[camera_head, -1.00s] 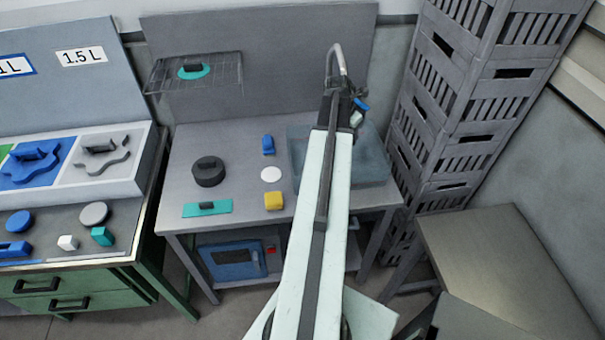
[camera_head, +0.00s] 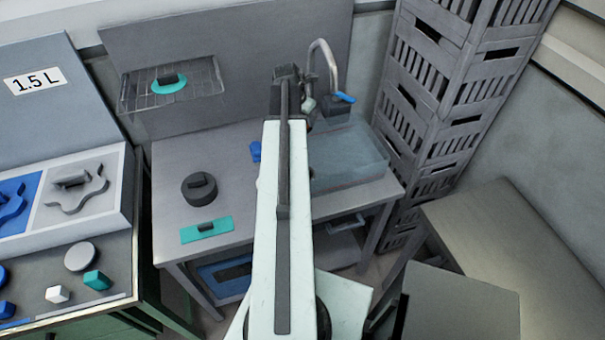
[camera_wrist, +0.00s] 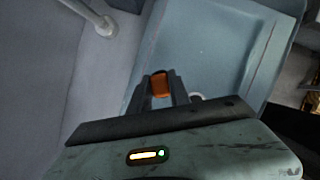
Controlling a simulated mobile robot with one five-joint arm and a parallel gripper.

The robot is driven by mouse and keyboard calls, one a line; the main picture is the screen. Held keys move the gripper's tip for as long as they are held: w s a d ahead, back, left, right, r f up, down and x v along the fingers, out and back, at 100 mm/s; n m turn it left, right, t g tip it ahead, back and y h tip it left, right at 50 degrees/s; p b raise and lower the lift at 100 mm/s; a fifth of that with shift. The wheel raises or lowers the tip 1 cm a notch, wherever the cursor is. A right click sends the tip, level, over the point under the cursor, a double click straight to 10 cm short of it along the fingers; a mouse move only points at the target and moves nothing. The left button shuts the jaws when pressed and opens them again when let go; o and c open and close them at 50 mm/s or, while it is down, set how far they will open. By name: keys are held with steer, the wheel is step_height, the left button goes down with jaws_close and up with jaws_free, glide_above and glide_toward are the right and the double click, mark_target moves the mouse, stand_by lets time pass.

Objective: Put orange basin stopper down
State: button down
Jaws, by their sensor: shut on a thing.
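The orange basin stopper (camera_wrist: 160,86) is between the two dark fingers of my gripper (camera_wrist: 161,92) in the wrist view. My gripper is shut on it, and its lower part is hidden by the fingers. Behind it in that view is the blue-grey basin (camera_wrist: 215,40). In the head view my arm reaches over the bench, with my gripper (camera_head: 287,78) at the back near the left edge of the basin (camera_head: 350,160). The stopper is hidden by my arm there. I cannot tell the height of the stopper above the basin or bench.
A curved tap (camera_head: 325,55) with a blue lever stands behind the basin. A wire rack (camera_head: 135,98) hangs at the back left. A black round thing (camera_head: 198,190) and a teal plate (camera_head: 222,228) lie on the bench (camera_head: 165,165). Grey crates (camera_head: 440,110) stand stacked at right.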

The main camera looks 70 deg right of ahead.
steer(key=s+a+f+m+g+y+b, duration=0.1)
steer(key=s+a+f+m+g+b, duration=0.2)
steer(key=a+m, duration=0.5)
steer(key=shift+n+t, duration=0.4)
steer(key=shift+n, duration=0.5)
steer(key=f+b, duration=0.3)
steer(key=a+f+b, duration=0.1)
steer(key=f+b, duration=0.2)
steer(key=a+f+b, duration=0.1)
steer(key=f+b, duration=0.3)
steer(key=shift+s+f, duration=0.1)
steer(key=shift+s, duration=0.3)
steer(key=shift+r, duration=0.25)
steer(key=shift+f, duration=0.25)
steer(key=c, duration=1.2)
jaws_free()
steer(key=shift+r, duration=0.1)
